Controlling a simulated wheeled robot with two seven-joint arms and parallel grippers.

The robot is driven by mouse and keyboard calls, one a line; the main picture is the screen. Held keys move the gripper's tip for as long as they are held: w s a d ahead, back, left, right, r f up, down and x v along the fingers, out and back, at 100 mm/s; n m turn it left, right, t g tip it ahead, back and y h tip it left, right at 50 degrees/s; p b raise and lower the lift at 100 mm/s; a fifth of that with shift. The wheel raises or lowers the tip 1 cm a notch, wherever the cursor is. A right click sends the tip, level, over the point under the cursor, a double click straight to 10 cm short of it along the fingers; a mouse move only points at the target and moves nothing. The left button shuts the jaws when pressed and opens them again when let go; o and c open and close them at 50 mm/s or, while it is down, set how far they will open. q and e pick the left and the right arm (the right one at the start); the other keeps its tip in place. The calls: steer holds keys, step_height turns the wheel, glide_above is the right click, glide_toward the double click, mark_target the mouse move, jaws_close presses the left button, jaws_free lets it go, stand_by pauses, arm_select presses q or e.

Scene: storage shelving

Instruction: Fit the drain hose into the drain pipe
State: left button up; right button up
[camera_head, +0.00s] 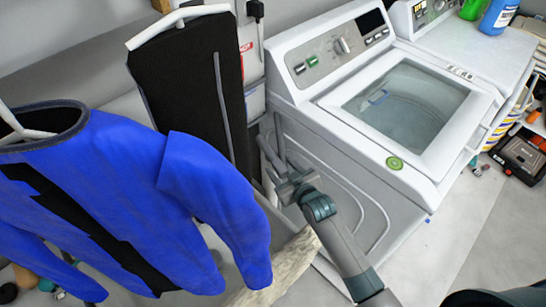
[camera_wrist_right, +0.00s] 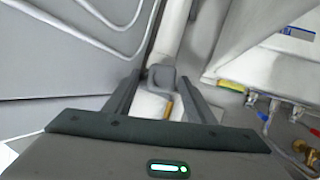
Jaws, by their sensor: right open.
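My right gripper (camera_head: 272,145) reaches down into the gap at the left side of the white washing machine (camera_head: 330,195). In the right wrist view its two fingers (camera_wrist_right: 160,82) are apart. A grey curved piece (camera_wrist_right: 163,76), which looks like the drain hose, shows between the fingertips; I cannot tell whether it touches them. A pale upright pipe (camera_wrist_right: 172,30) stands behind it, possibly the drain pipe. The hose and pipe cannot be told apart clearly in the head view. My left gripper is out of view.
A blue jacket (camera_head: 130,190) and a black garment (camera_head: 190,90) hang left of the washer. Several valves (camera_wrist_right: 275,104) and a brass fitting (camera_wrist_right: 306,152) sit at the right in the wrist view.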

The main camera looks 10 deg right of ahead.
steer(key=shift+c, duration=0.6)
steer(key=c, duration=1.1)
steer(key=shift+r, duration=0.1)
steer(key=shift+c, duration=0.2)
step_height(320, 180, up, 10)
steer(key=shift+f+b, duration=0.1)
steer(key=shift+b, duration=0.8)
